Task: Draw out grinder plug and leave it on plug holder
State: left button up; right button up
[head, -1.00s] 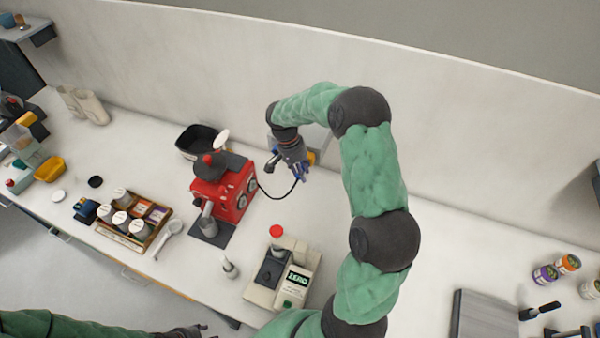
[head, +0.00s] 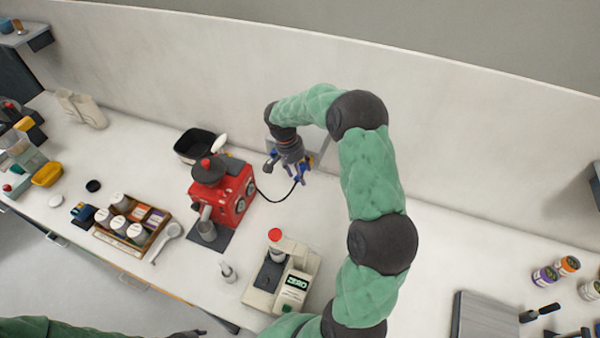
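The red grinder (head: 234,191) stands on the counter left of centre. Its black cable (head: 272,200) runs right and curves up to my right gripper. My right gripper (head: 285,170) points down near the wall, right of the grinder, with dark finger parts apart. A small blue piece (head: 305,162) shows at its right side; I cannot tell whether it is the plug or a holder part. The plug is mostly hidden by the gripper, so its hold is unclear. My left gripper (head: 190,333) is at the bottom edge, mostly cut off.
A black bin (head: 194,146) stands behind the grinder. A wooden tray (head: 153,232) of cups lies left.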

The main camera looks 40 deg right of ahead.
jog(key=v, duration=1.1)
jog(key=shift+r, duration=0.15)
